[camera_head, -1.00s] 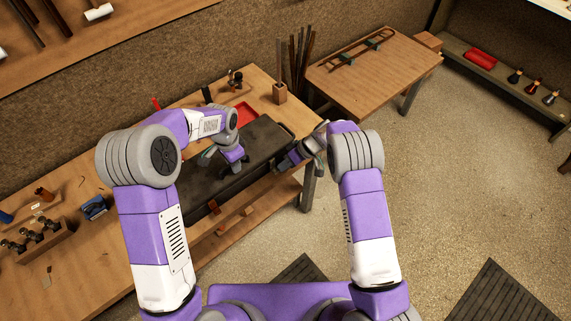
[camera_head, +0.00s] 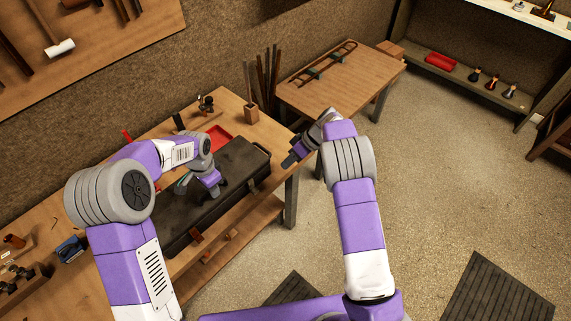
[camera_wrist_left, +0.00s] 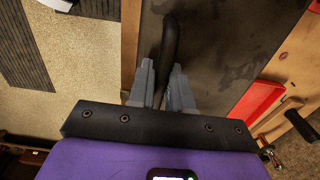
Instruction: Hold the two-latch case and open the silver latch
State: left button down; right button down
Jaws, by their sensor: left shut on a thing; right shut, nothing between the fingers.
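The long dark case (camera_head: 244,158) lies shut on the workbench in the head view. My left gripper (camera_head: 220,190) is over its top, and the left wrist view shows its fingers (camera_wrist_left: 164,90) shut around the black curved handle (camera_wrist_left: 171,45). The dark case top (camera_wrist_left: 225,40) fills the middle of that view. My right gripper (camera_head: 289,161) is shut and empty, just off the case's right end and apart from it. A reddish-brown piece (camera_head: 197,236) shows at the case's front edge. I cannot make out the silver latch or its state.
A red tray (camera_head: 219,136) lies behind the case, near a wooden holder of rods (camera_head: 251,113). A second wooden table (camera_head: 340,80) stands further back. A blue item (camera_head: 71,249) lies at the bench's left.

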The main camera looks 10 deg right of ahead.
pick_arm(q)
jog(key=c, duration=1)
grip_release()
jog(key=shift+o, duration=0.2)
jog(key=shift+r, duration=0.1)
